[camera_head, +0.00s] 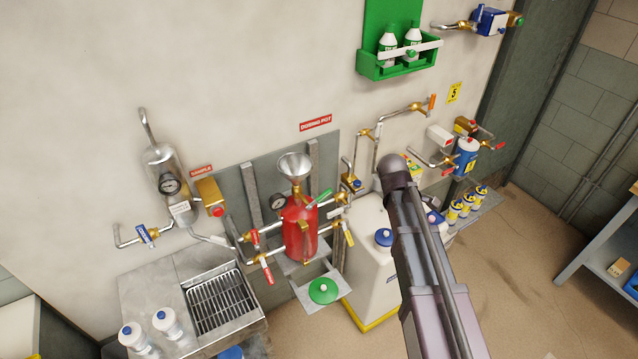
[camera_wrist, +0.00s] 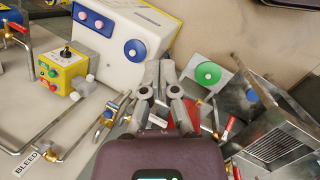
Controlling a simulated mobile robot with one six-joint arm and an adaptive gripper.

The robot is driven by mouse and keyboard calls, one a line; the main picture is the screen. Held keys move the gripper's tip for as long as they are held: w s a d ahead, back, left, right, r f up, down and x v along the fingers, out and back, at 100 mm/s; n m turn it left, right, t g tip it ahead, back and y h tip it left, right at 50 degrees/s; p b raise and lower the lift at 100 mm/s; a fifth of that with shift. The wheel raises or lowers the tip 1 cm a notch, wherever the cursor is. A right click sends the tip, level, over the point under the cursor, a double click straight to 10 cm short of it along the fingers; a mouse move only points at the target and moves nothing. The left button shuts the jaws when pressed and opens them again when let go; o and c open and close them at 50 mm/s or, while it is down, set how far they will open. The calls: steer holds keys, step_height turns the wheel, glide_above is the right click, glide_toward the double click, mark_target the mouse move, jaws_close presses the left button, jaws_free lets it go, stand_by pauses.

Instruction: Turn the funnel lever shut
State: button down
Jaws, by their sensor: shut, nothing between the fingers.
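The steel funnel (camera_head: 294,168) stands on top of the red dosing pot (camera_head: 300,230) in the head view. A lever with a green handle (camera_head: 320,197) sits just right of the funnel's neck and slants up to the right. In the wrist view my gripper (camera_wrist: 160,68) has its fingers together and empty, pointing toward the floor side of the white tank. It covers most of the pot, and only a red part (camera_wrist: 190,112) shows beside it. I cannot make out the green lever there. In the head view my arm is right of the pot, and its gripper is not seen.
Red levers (camera_head: 267,273) and a yellow lever (camera_head: 349,234) surround the pot. A gauge (camera_head: 278,203) is at its left. The white tank (camera_head: 375,265) stands close on the right, a steel sink (camera_head: 222,300) on the left. A green disc (camera_head: 323,291) lies below.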

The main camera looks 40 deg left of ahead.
steer(key=s+a+r+n+t+p, duration=0.1)
steer(key=s+a+r+n+p, duration=0.1)
steer(key=a, duration=0.8)
steer(key=s+a+r+n+t+p, duration=0.1)
steer(key=s+a+r+n, duration=0.3)
steer(key=a, duration=0.6)
steer(key=s+a+r+n+t+p, duration=0.1)
steer(key=s+a+r+n+p, duration=0.2)
steer(key=a, duration=0.7)
steer(key=s+n, duration=0.2)
steer(key=n, duration=0.1)
steer(key=shift+s+r+n+t+p, duration=0.15)
steer(key=shift+r+n+t+p, duration=0.15)
steer(key=shift+t, duration=0.1)
steer(key=shift+f, duration=0.15)
steer(key=b, duration=1.1)
glide_toward(326, 192)
steer(key=x, duration=0.6)
steer(key=shift+a+f, duration=0.15)
steer(key=shift+f, duration=0.2)
steer(key=shift+w+d, duration=0.2)
steer(key=shift+w, duration=0.05)
